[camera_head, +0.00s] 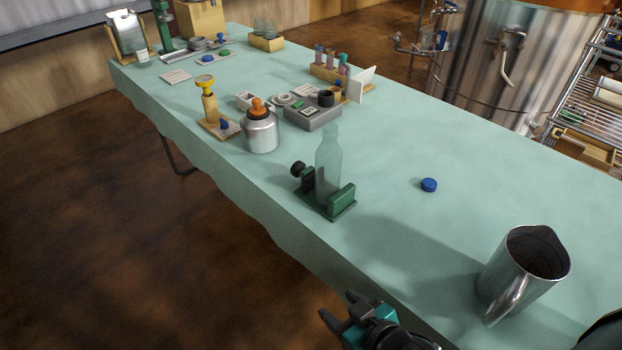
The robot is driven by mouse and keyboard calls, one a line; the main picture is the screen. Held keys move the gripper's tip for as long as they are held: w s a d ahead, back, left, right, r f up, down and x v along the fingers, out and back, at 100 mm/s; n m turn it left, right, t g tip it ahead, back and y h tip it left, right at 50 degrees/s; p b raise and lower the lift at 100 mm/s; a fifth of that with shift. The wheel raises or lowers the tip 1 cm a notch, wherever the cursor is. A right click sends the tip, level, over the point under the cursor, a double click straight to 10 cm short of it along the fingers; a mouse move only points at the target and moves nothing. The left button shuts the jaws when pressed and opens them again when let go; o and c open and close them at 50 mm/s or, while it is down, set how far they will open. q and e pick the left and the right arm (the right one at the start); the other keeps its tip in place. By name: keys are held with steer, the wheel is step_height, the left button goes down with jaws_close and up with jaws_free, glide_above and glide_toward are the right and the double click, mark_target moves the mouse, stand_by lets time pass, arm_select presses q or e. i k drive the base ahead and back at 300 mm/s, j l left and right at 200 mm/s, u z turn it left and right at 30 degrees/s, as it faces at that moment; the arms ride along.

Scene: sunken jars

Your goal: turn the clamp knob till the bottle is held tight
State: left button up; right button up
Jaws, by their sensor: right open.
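A clear greenish bottle (329,168) stands upright between the jaws of a green clamp (343,201) near the table's front edge. The black clamp knob (298,169) sticks out at the clamp's left side. I cannot tell whether the jaws press on the bottle. My right gripper (338,306) is open and empty at the bottom of the view, off the table's front edge and well below the clamp in the picture. My left gripper is not in view.
A blue cap (429,185) lies right of the clamp, and a steel pitcher (522,272) stands at the front right. A metal canister with an orange top (261,130) and a grey device (313,113) stand behind the clamp. The table (450,235) is clear between cap and pitcher.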

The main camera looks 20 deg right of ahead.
mark_target(298, 166)
steer(key=i+j, duration=0.95)
steer(key=i+j+z, duration=0.1)
steer(key=i+j, duration=0.8)
steer(key=z, duration=0.45)
steer(key=j+z, duration=0.1)
steer(key=z, duration=0.75)
steer(key=j+z, duration=0.1)
steer(key=z, duration=0.8)
steer(key=j+z, duration=0.1)
steer(key=z, duration=0.35)
